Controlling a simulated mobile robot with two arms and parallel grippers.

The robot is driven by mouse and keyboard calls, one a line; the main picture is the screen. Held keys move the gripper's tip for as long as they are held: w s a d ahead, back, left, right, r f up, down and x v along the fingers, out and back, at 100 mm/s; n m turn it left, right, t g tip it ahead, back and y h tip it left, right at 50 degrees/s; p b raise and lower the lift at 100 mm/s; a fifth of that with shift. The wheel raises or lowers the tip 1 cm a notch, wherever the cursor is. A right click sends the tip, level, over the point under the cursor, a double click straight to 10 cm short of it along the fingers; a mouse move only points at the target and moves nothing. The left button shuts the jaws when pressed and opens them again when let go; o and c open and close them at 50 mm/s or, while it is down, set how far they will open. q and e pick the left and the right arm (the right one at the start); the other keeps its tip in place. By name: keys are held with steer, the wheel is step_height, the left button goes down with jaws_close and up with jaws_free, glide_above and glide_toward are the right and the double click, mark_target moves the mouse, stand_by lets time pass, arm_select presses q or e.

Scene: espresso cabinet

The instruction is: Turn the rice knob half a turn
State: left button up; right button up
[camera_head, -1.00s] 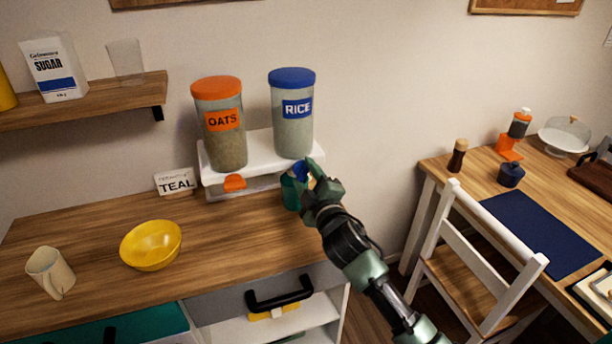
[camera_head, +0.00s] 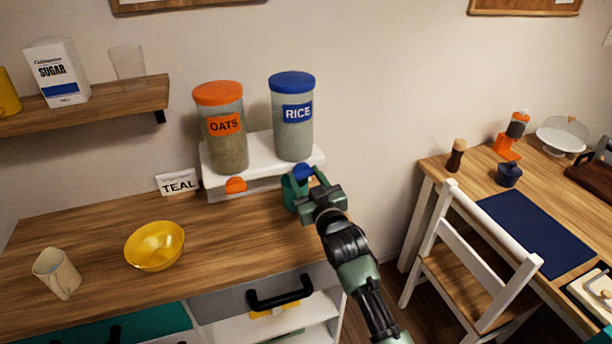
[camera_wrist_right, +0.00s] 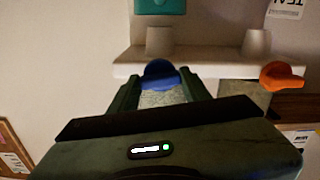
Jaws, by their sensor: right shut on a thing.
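The rice dispenser (camera_head: 293,138) is a clear canister with a blue lid and a blue RICE label, standing on a white stand. Its blue knob (camera_head: 303,171) is on the stand's front below the canister. My right gripper (camera_head: 308,183) is at the knob, shut on it. In the right wrist view, which is upside down, the blue knob (camera_wrist_right: 160,73) lies between the two fingers of the right gripper (camera_wrist_right: 162,88). A teal cup (camera_head: 290,194) stands under the rice side, partly hidden by the gripper. My left gripper is not in view.
The oats dispenser (camera_head: 228,145) stands to the left, with its orange knob (camera_head: 236,185) close by. A TEAL card (camera_head: 178,183), yellow bowl (camera_head: 154,246) and cream mug (camera_head: 57,273) stand on the counter. A white chair (camera_head: 470,250) is to the right.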

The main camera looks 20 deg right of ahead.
steer(key=shift+f+m, duration=0.15)
steer(key=shift+m, duration=0.75)
steer(key=o, duration=1.4)
steer(key=shift+c, duration=0.2)
steer(key=shift+s, duration=0.1)
steer(key=s, duration=0.7)
steer(key=shift+s+d+b, duration=0.15)
steer(key=shift+s+b, duration=0.2)
steer(key=shift+b, duration=0.1)
